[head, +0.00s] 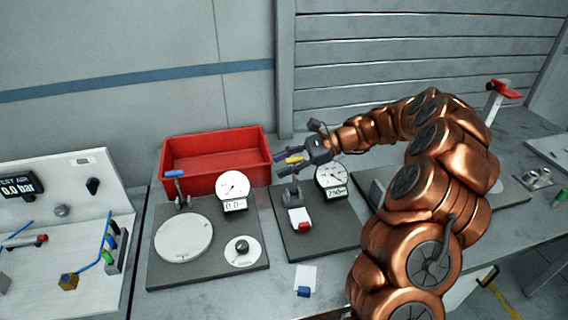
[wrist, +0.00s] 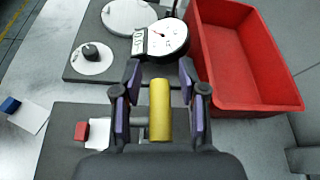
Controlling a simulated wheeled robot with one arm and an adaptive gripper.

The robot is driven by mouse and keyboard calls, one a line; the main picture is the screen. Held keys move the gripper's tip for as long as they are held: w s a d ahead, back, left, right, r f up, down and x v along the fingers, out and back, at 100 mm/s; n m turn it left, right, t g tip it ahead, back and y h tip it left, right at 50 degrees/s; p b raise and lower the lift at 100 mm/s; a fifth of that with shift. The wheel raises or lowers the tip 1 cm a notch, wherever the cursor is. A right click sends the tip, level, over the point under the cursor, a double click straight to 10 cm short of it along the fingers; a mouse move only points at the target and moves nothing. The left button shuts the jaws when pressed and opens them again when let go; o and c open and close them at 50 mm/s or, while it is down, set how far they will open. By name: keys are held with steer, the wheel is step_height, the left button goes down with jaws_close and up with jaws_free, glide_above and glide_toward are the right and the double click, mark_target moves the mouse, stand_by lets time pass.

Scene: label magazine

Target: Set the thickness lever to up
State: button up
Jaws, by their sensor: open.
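A lever with a yellow grip (head: 294,160) stands on the middle dark plate (head: 330,236), beside a round dial gauge (head: 331,174) with a small digital display. I cannot tell from any label whether it is the thickness lever. My gripper (head: 285,161) is at the grip, coming from the right. In the wrist view the yellow grip (wrist: 160,110) lies between the two purple-padded fingers of my gripper (wrist: 161,98), which are open with a gap on each side. The lever's lower part is partly hidden by the gripper in the wrist view.
A red bin (head: 215,163) stands behind. The left plate (head: 160,268) carries a blue-handled lever (head: 175,174), a white disc (head: 184,237), a knob (head: 241,246) and another gauge (head: 233,186). A red-and-white block (head: 300,220) sits in front of the yellow lever.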

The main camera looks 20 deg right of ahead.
steer(key=v, duration=1.2)
steer(key=shift+a, duration=0.1)
stand_by(0.4)
steer(key=s+a+r+n+g+h, duration=0.1)
steer(key=s+a+n+g+h, duration=0.1)
steer(key=s+a+n, duration=0.45)
steer(key=s+a+r+n+g+h, duration=0.2)
steer(key=s+a+n+g+h, duration=0.1)
steer(key=s+a, duration=0.65)
steer(key=s+d+f+n+h, duration=0.1)
steer(key=s+f+n+h, duration=0.3)
steer(key=s, duration=0.6)
steer(key=s+d+f+n+h, duration=0.1)
steer(key=s+f+n+h, duration=0.2)
steer(key=s, duration=0.7)
steer(key=shift+s+d+f+n+t+h, duration=0.2)
steer(key=shift+d+f+n+t+h, duration=0.2)
steer(key=shift+h, duration=0.3)
